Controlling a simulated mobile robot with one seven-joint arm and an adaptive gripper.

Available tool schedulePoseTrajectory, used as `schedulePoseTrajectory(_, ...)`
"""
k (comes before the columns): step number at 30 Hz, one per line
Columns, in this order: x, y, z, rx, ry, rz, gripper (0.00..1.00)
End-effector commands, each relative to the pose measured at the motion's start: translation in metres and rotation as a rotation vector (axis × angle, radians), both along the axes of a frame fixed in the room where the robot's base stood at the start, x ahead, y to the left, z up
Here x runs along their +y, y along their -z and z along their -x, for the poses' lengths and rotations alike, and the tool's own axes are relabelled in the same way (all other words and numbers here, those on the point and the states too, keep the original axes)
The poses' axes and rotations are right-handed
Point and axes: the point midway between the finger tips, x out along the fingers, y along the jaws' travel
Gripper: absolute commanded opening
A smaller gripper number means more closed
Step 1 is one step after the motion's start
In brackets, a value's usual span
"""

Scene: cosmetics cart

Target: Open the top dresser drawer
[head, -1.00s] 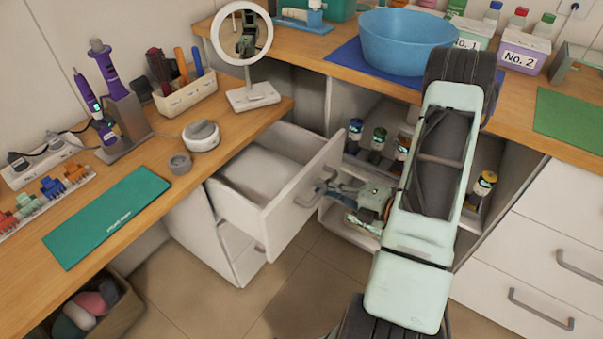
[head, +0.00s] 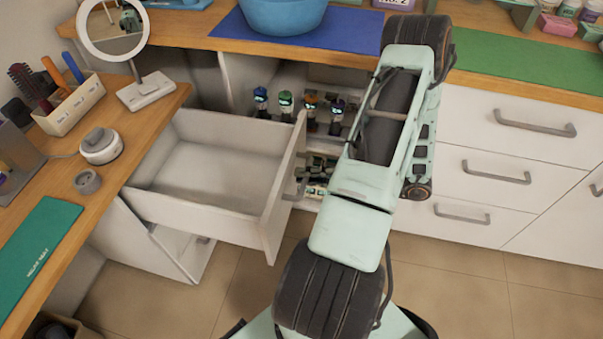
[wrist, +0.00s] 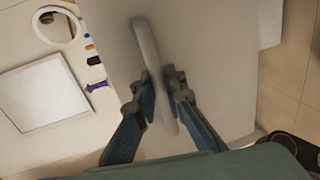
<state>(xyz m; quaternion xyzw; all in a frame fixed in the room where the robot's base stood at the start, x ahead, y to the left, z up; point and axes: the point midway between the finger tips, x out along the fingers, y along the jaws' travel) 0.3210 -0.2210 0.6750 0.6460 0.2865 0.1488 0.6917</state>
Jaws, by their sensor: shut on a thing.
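The top dresser drawer (head: 205,172) is a white, empty drawer under the left wooden counter. It stands pulled well out, and its inside floor shows in the head view. Its front panel (head: 284,195) faces right, toward my arm. In the wrist view the grey bar handle (wrist: 148,45) runs down the drawer front (wrist: 200,60). My gripper (wrist: 161,100) has one finger on each side of the handle's lower part and is shut on it. In the head view my arm hides most of the gripper, and the handle (head: 301,178) shows only partly.
A lower compartment (head: 185,250) stands below the drawer. Several small bottles (head: 286,104) stand on the shelf behind it. White drawers (head: 510,130) with grey handles line the right. The tiled floor (head: 240,290) in front is clear.

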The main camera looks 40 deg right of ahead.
Motion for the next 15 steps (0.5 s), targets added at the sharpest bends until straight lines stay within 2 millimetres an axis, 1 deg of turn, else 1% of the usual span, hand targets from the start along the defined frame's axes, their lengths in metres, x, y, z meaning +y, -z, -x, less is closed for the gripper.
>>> schedulePoseTrajectory(5, -0.0004, -0.0004, -0.0007, -0.001, 0.001, 0.002, 0.0)
schedulePoseTrajectory(6, -0.0005, -0.0004, -0.0007, -0.001, 0.001, 0.002, 0.13)
schedulePoseTrajectory(10, -0.0003, -0.0003, -0.0008, -0.001, 0.001, 0.002, 0.28)
schedulePoseTrajectory(15, -0.0002, -0.0002, -0.0007, -0.001, 0.001, 0.001, 0.28)
